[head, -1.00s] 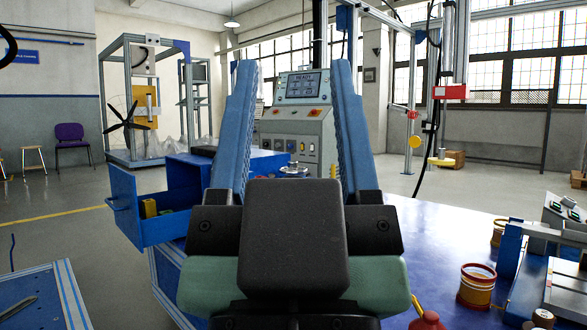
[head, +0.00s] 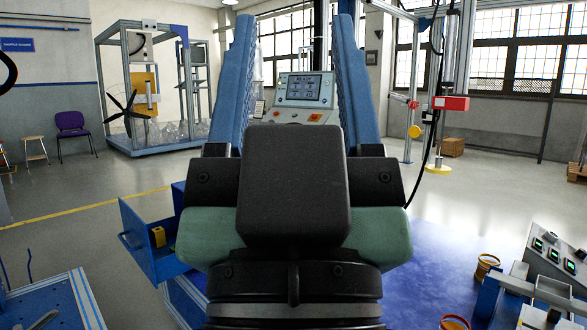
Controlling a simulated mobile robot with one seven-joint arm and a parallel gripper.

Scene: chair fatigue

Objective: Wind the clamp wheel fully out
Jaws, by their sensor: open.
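My gripper (head: 296,24) fills the middle of the head view. I see no clamp wheel now; a silver wheel-like part that showed between the fingers earlier is hidden behind my gripper. The grey control console (head: 304,92), with a lit screen and coloured buttons, shows between the fingers, beyond the blue bench top (head: 440,262).
An open blue drawer (head: 142,243) juts out at the left. At the right are a panel with green lights (head: 555,250), a blue-grey fixture (head: 487,295) and small orange-rimmed cans (head: 487,266). A blue table (head: 50,305) stands at the lower left. The floor behind is largely clear.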

